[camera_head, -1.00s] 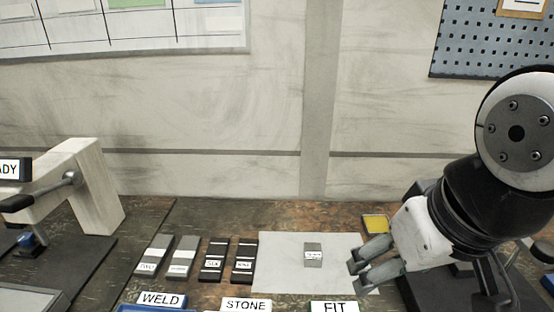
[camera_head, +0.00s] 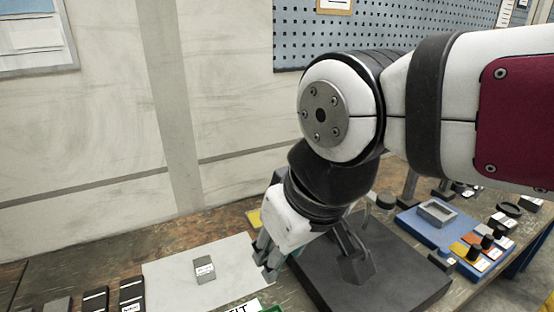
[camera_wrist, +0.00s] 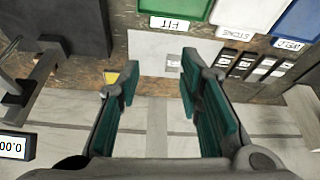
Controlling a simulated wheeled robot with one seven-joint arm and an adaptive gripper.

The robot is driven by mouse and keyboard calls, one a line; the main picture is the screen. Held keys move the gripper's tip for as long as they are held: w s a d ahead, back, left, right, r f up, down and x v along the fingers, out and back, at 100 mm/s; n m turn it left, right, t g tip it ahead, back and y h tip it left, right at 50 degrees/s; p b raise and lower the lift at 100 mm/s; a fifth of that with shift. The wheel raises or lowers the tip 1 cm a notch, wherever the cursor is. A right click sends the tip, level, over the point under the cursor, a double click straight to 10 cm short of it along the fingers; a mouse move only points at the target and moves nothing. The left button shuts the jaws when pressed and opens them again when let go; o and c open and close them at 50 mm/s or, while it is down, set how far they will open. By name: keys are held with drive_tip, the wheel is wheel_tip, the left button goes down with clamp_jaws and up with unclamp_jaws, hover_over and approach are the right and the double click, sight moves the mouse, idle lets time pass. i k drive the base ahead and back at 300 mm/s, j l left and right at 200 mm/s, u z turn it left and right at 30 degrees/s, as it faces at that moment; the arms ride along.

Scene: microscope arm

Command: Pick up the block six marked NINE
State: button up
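A small grey block (camera_head: 204,269) with a white label lies on a pale sheet (camera_head: 165,290). Its lettering is too small to read. In the wrist view this block (camera_wrist: 173,64) shows beyond my fingers. More labelled blocks lie left of the sheet, including two dark ones (camera_head: 96,300) (camera_head: 131,292) and a grey one (camera_head: 58,305). I cannot read which one says NINE. My gripper (camera_head: 266,262) is over the sheet's right edge, right of the grey block and apart from it. In the wrist view my gripper (camera_wrist: 158,72) has its green-padded fingers wide apart and empty.
Green (camera_wrist: 182,7), white (camera_wrist: 250,14) and blue (camera_wrist: 299,20) bins, labelled FIT, STONE and WELD, stand along one side. A dark stand base (camera_head: 375,275) is right of my gripper. A blue tray (camera_head: 440,228) with parts is farther right.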

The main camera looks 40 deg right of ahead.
sight(500, 218)
drive_tip(key=k+j+z, duration=0.1)
drive_tip(key=z, duration=1.4)
drive_tip(key=i+z, duration=0.15)
drive_tip(key=z, duration=0.65)
drive_tip(key=i+l+u, duration=0.25)
drive_tip(key=i+l, duration=0.15)
drive_tip(key=l, duration=0.15)
